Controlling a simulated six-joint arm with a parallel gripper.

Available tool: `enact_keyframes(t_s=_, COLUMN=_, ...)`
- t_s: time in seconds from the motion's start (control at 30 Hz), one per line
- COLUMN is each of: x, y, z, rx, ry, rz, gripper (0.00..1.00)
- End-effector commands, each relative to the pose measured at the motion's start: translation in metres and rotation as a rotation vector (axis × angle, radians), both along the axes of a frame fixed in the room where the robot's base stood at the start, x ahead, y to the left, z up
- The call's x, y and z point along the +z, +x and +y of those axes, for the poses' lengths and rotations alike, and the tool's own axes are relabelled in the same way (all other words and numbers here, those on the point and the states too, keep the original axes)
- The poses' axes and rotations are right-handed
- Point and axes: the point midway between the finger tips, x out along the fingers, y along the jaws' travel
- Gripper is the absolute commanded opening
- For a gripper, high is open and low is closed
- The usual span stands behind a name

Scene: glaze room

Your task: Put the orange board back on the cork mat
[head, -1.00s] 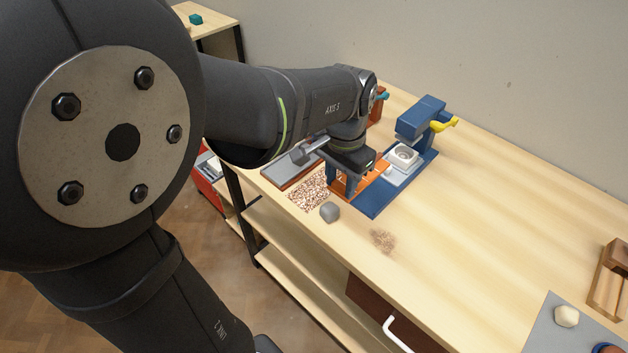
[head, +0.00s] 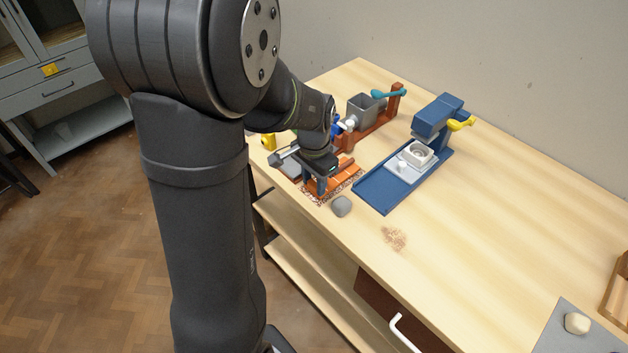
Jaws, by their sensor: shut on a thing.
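The orange board (head: 345,179) is over the speckled cork mat (head: 316,200) near the table's front left edge. My gripper (head: 329,182) comes down over the board from the upper left and is shut on it. The board covers most of the mat; a speckled strip shows along the near edge. I cannot tell whether the board touches the mat or is held just above it. My gripper hides part of the board's left side.
A grey stone (head: 341,206) sits just right of the mat. A blue press (head: 433,122) with a yellow handle stands to the right on its blue base. A grey bin (head: 364,109) and a teal-handled brown stand (head: 396,102) are behind. The table's middle right is clear, except for a brown stain.

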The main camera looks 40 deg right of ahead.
Motion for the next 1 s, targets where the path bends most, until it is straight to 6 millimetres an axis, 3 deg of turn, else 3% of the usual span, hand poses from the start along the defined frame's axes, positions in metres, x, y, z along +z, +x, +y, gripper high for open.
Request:
enact_keyframes(t_s=0.4, x=-0.007, y=0.000, z=0.000, rx=0.000, ry=-0.001, rz=-0.001, gripper=0.13)
enact_keyframes(t_s=0.43, x=-0.007, y=0.000, z=0.000, rx=0.000, ry=-0.001, rz=-0.001, gripper=0.38)
enact_keyframes(t_s=0.53, x=-0.007, y=0.000, z=0.000, rx=0.000, ry=-0.002, rz=-0.001, gripper=0.57)
enact_keyframes(t_s=0.87, x=-0.004, y=0.000, z=-0.001, rx=0.000, ry=-0.002, rz=-0.001, gripper=0.57)
enact_keyframes(t_s=1.0, x=0.011, y=0.000, z=-0.001, rx=0.000, ry=-0.005, rz=-0.003, gripper=0.57)
